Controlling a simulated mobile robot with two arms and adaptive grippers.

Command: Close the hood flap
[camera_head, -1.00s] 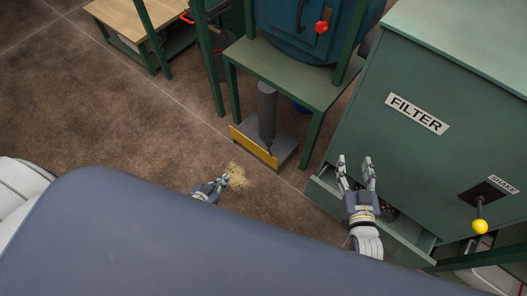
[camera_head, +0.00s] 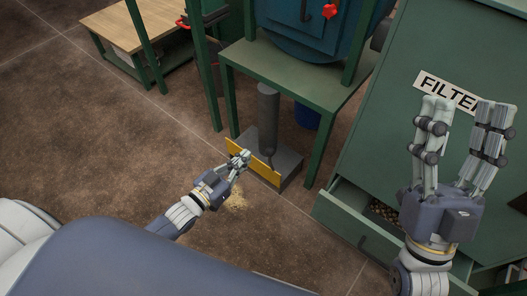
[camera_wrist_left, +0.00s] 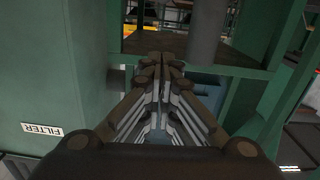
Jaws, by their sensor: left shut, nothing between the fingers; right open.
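A yellow flap (camera_head: 265,172) runs along the front edge of a grey hood (camera_head: 287,163) low by the floor, with a grey cylinder standing on it. I take this for the hood flap; its exact angle is hard to tell. My left gripper (camera_head: 242,157) is shut and empty. Its fingertips overlap the flap's near side in the head view; I cannot tell if they touch. In the left wrist view its closed fingers (camera_wrist_left: 160,66) fill the middle, and the flap cannot be made out. My right gripper (camera_head: 467,108) is open and empty, in front of the filter cabinet.
The green filter cabinet (camera_head: 425,140) stands at the right with an open drawer (camera_head: 345,222) low down. A green frame table (camera_head: 290,75) carries a blue vessel (camera_head: 310,35) above the hood. A wooden bench (camera_head: 120,28) stands back left. Open floor lies left.

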